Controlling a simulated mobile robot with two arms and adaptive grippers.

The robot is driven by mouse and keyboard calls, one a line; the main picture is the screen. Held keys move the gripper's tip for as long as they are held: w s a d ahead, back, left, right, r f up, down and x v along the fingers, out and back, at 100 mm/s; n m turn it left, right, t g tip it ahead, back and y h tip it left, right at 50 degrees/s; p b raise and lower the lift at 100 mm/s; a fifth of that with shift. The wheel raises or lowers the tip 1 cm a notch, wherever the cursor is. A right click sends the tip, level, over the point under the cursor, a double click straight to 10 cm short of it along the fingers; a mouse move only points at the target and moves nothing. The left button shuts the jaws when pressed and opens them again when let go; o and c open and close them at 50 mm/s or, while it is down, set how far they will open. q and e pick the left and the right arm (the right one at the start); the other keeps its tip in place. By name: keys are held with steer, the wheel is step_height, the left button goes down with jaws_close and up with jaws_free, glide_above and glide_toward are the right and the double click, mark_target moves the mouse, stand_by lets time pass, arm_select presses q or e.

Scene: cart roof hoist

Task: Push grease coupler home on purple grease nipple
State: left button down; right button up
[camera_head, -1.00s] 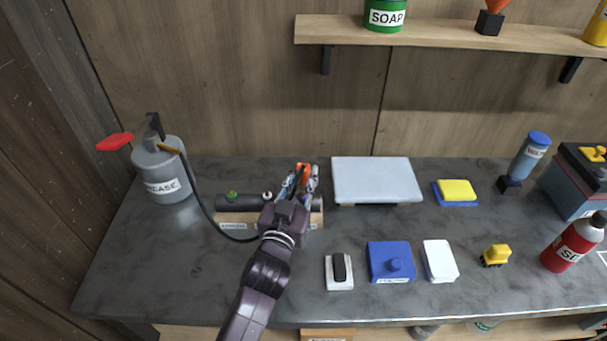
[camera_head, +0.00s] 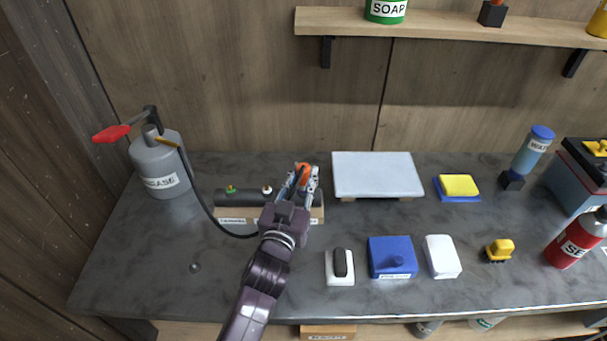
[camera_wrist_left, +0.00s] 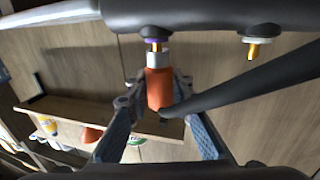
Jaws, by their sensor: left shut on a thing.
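My left gripper (camera_head: 305,178) is shut on the orange grease coupler (camera_head: 303,167) over the right end of the dark pipe (camera_head: 248,198). In the left wrist view the coupler (camera_wrist_left: 159,88) sits between the two fingers, with its silver collar toward the purple-ringed grease nipple (camera_wrist_left: 153,43). The two are roughly in line. A short brass part of the nipple shows between the purple ring and the collar. I cannot tell how deeply they are engaged. In the head view my gripper hides this nipple. My right gripper is not in view.
A black hose (camera_head: 201,200) runs from the grey grease can (camera_head: 158,168) to the coupler. Green (camera_head: 230,189) and white (camera_head: 267,190) nipples stand on the pipe's left part. A pale raised plate (camera_head: 377,175) is close on the right.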

arm_select(q)
steer(key=shift+f+b, duration=0.3)
steer(key=shift+f, duration=0.2)
steer(key=c, duration=1.6)
jaws_free()
steer(key=v, duration=1.2)
steer(key=shift+r, duration=0.15)
